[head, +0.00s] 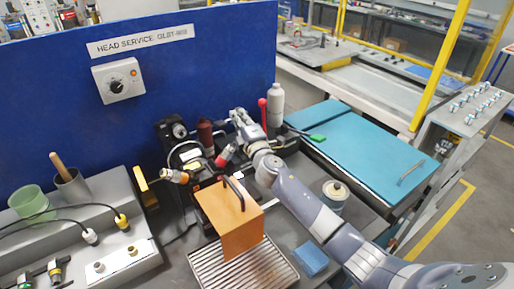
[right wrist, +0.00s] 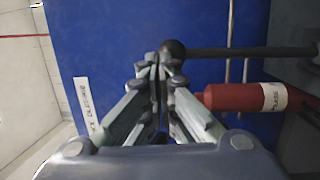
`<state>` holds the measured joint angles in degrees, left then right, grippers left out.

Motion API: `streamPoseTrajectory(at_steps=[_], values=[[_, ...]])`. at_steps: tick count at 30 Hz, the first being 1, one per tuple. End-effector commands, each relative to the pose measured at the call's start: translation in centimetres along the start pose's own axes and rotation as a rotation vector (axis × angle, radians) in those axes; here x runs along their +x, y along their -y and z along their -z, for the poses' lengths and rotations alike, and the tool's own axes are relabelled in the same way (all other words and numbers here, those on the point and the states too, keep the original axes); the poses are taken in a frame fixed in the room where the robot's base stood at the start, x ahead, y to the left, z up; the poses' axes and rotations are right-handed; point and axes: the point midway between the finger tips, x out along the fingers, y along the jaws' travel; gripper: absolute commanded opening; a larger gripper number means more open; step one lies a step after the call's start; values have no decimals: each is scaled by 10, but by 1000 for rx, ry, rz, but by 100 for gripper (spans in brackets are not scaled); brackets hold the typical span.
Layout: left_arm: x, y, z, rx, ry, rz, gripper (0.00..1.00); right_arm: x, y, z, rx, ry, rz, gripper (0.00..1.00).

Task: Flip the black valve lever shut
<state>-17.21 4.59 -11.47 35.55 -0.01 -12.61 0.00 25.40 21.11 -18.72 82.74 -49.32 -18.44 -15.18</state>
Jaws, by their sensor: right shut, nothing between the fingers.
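In the right wrist view a black lever (right wrist: 250,52) with a round black knob runs in from the right edge. It looks like the valve lever. My right gripper (right wrist: 160,62) is shut and empty, with its fingertips close beside the knob; I cannot tell whether they touch it. In the head view my right gripper (head: 238,118) is at the back of the bench, in front of the blue panel. I cannot make out the black lever clearly there. My left gripper is out of view.
The blue panel (head: 225,60) closes the back.

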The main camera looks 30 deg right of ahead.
Motion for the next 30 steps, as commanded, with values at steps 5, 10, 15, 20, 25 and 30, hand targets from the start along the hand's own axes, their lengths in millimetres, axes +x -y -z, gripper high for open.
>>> streamPoseTrajectory(at_steps=[5,10,15,20,25,30], values=[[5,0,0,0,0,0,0,11,0,2,1,0,-1,0],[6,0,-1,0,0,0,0,15,-1,3,0,-1,-2,0],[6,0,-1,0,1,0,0,16,0,3,0,-1,0,0],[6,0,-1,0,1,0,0,16,0,3,1,-1,1,0],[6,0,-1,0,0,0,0,16,1,3,1,-1,1,0],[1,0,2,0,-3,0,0,16,-5,0,1,-2,1,0]])
